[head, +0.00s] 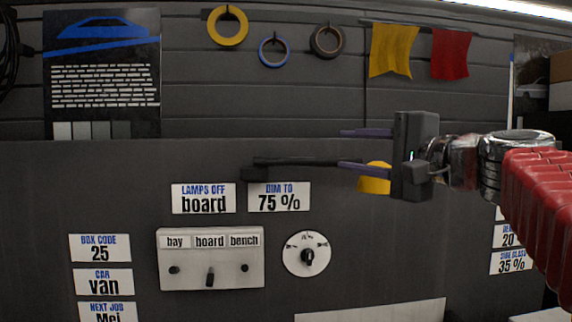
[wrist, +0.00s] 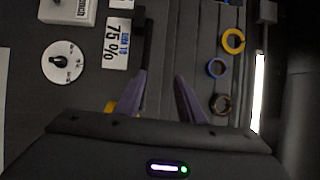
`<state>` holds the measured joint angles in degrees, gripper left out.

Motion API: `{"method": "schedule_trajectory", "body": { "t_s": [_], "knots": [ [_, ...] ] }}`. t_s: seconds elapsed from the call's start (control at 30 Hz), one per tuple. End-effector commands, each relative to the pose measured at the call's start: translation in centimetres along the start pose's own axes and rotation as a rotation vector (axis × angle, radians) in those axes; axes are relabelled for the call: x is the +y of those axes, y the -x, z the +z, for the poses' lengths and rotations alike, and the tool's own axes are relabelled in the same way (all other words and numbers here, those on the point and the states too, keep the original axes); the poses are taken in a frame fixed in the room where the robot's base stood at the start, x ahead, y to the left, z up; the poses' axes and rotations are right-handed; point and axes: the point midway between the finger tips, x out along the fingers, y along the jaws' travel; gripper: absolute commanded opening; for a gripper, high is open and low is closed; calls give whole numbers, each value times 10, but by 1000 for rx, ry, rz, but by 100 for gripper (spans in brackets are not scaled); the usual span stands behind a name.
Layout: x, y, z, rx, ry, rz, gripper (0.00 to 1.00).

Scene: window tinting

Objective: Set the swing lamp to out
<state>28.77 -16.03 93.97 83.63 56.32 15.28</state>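A dark bar (head: 295,161) with a small block at its left end (head: 255,173) runs sideways on the grey board, above the cards; it looks like the swing lamp, but I cannot be sure. In the wrist view the dark bar (wrist: 139,40) stands upright in the picture, left of my fingers. Its right end is hidden near my lower finger in the head view. A yellow piece (head: 373,179) shows partly behind my gripper, and its part in the lamp is unclear. My gripper (head: 341,151) is open, its two purple fingers apart with nothing seen between them.
Below are a switch plate (head: 210,277) marked bay, board and bench, and a round dial (head: 306,254). Cards read "LAMPS OFF board" (head: 203,198) and "DIM TO 75 %" (head: 279,196). Tape rolls (head: 228,42) and yellow and red cloths (head: 394,50) hang above.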

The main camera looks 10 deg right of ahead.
Motion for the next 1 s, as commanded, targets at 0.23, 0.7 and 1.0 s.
{"method": "schedule_trajectory", "body": {
  "t_s": [0.23,0.7,1.0],
  "knots": [
    [12,10,-25,-41,-97,157,36],
    [14,9,-25,-46,-106,170,36],
    [18,-15,-23,-48,-107,169,36]
  ]
}}
